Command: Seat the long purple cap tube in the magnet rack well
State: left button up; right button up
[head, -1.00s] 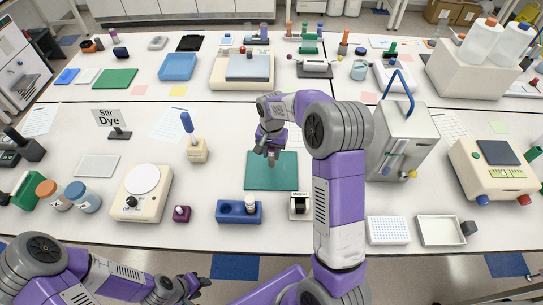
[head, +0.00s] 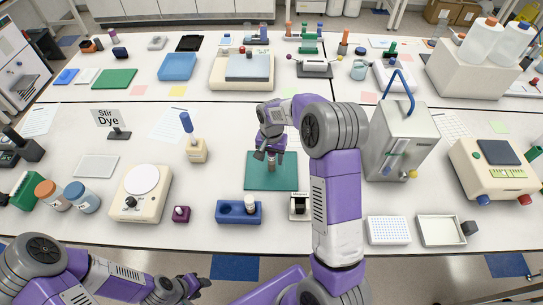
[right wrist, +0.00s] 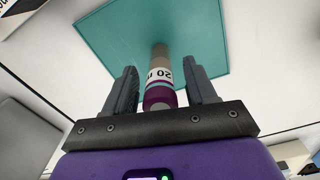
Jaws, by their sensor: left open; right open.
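The long purple cap tube (right wrist: 160,78) stands on the teal mat (right wrist: 110,35), its purple cap towards me and a white label printed "20" on its side. In the head view the tube (head: 271,165) shows small beneath my right gripper (head: 269,156). In the right wrist view my right gripper (right wrist: 163,85) is open, with one finger on each side of the tube and gaps visible. The magnet rack (head: 299,206) is a small white and black block right of the blue rack. My left gripper (head: 197,284) is open and empty, low at the front left, off the table.
A blue rack (head: 228,213) holding a white-capped item stands in front of the teal mat. A grey device with a blue handle (head: 402,140) stands right of my right arm.

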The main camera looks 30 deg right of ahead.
jog(key=shift+r, duration=0.3)
notch_tip(320, 180, up, 11)
jog(key=shift+f+p, duration=0.15)
jog(key=shift+p, duration=0.35)
jog(key=shift+o, duration=0.4)
jog(key=shift+r, duration=0.35)
jog(key=shift+f+n+p, duration=0.15)
jog(key=shift+n+p, duration=0.35)
jog(key=shift+n, duration=0.1)
jog(key=f+n+p, duration=0.1)
jog(key=n, duration=0.1)
jog(key=f+n+p, duration=0.1)
jog(key=f+n, duration=0.1)
jog(key=n, duration=0.1)
jog(key=f+n+p, duration=0.1)
jog(key=n, duration=0.1)
jog(key=shift+d+f, duration=0.2)
jog(key=shift+d, duration=0.05)
jog(key=shift+f+n+p, duration=0.3)
jog(key=shift+f+n, duration=0.25)
jog(key=shift+n, duration=0.35)
notch_tip(320, 180, down, 8)
jog(key=shift+w+a+r+p, duration=0.1)
jog(key=shift+a+r+p, duration=0.1)
jog(key=shift+p, duration=0.15)
grip_shut()
